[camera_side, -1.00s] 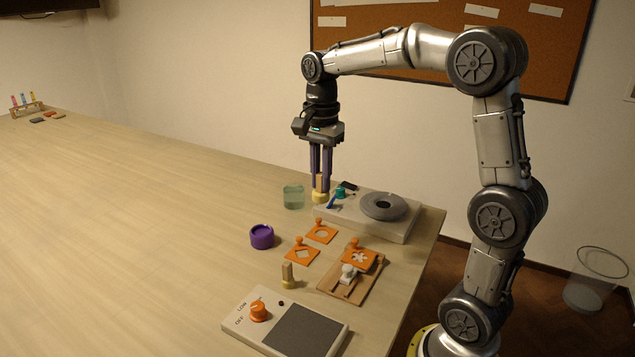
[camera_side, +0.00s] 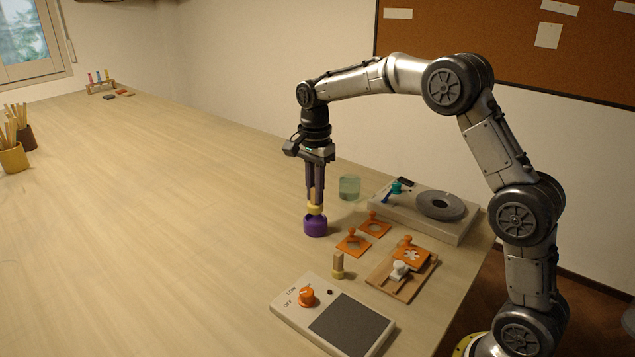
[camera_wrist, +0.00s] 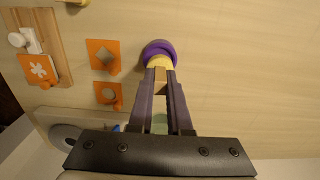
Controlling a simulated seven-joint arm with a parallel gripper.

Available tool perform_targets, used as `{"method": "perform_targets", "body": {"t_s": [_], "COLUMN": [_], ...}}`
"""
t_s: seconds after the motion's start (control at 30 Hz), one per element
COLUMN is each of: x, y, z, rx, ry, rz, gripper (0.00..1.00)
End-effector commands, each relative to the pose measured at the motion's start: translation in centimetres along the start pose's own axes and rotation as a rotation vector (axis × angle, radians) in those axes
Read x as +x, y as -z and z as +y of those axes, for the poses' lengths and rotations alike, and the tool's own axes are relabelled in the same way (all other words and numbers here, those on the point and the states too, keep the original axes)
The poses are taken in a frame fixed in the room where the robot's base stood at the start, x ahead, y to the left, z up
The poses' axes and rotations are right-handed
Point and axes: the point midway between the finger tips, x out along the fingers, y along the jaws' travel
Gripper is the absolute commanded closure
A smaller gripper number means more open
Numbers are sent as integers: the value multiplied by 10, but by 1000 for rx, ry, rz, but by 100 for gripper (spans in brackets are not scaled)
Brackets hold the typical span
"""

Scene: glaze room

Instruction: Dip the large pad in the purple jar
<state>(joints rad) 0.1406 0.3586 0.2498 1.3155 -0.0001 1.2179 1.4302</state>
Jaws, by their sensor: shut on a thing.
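My gripper (camera_side: 315,198) points straight down and is shut on the wooden handle of the large pad (camera_side: 315,208), which has a pale yellow sponge end. The pad is upright at the mouth of the purple jar (camera_side: 315,228). Its sponge overlaps the jar's opening; I cannot tell how deep its lower face is. In the wrist view the yellow pad (camera_wrist: 159,62) covers part of the purple jar (camera_wrist: 152,48), between my fingertips (camera_wrist: 160,74).
A smaller pad (camera_side: 338,268) stands on the table nearer the camera. Orange stencils (camera_side: 353,243) lie right of the jar. A glass (camera_side: 349,188) and a turntable box (camera_side: 460,226) stand behind. A control box (camera_side: 350,322) is in front.

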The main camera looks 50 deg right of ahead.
Motion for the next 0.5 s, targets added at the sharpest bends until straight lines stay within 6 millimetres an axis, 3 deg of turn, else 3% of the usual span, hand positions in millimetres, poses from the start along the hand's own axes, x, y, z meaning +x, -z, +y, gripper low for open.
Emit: {"method": "perform_targets", "body": {"t_s": [0.5], "x": [10], "y": [0], "z": [0], "rx": [0], "ry": [0], "rz": [0], "gripper": [100]}}
